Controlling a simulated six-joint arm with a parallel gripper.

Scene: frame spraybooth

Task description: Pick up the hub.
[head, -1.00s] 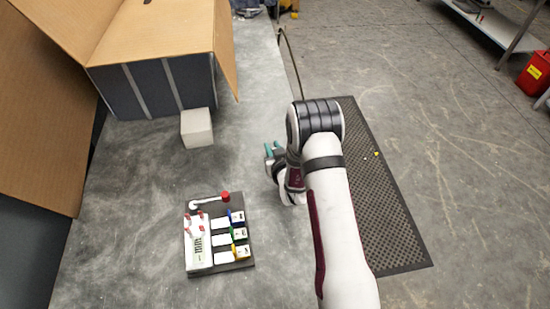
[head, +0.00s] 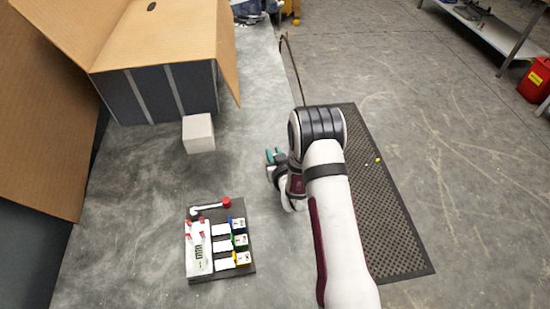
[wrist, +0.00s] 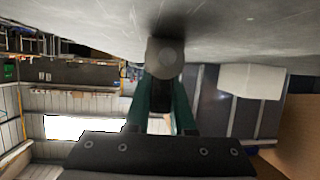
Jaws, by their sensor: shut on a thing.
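The hub (wrist: 165,57) is a grey, round-ended piece with a small mark at its centre in the wrist view. It sits between the teal fingertips of my gripper (wrist: 163,88), which is shut on it. In the head view my gripper (head: 275,155) is left of my arm, over the right part of the grey worktop (head: 130,200). There the hub cannot be made out behind the fingers and wrist. I cannot tell whether the hub touches the worktop.
A white block (head: 198,133) stands before an open cardboard-flapped booth (head: 165,90). A dark tray (head: 248,268) with a white device, colour-edged blocks and a red-ended tool lies at the front. The worktop between them is clear. A perforated mat (head: 395,230) lies right.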

